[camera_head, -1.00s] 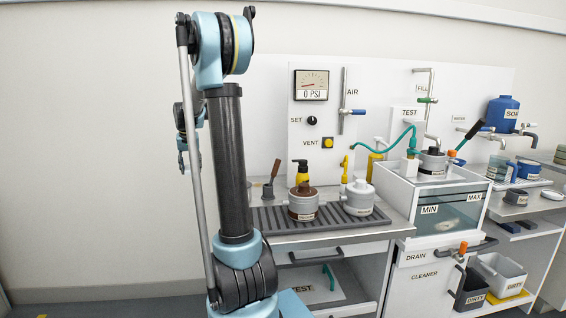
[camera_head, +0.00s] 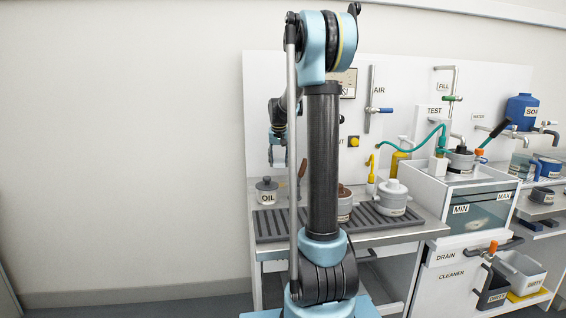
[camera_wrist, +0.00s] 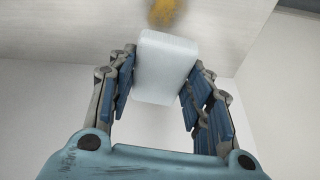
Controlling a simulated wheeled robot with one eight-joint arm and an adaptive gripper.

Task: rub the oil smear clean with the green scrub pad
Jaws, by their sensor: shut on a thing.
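My gripper (camera_wrist: 158,80) is shut on a pale white block (camera_wrist: 165,68), held between its blue-padded fingers in the wrist view. No green shows on the block's visible faces. A yellow-brown smear (camera_wrist: 167,13) lies on a pale flat surface just beyond the block, at the top edge.
A grey jar labelled OIL (camera_head: 267,190) stands at the bench's left end. A dark ribbed mat (camera_head: 268,228) holds round grey parts. The wash tank (camera_head: 480,222) and hoses stand to the right. My arm hides part of the gauge panel. The wall at left is clear.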

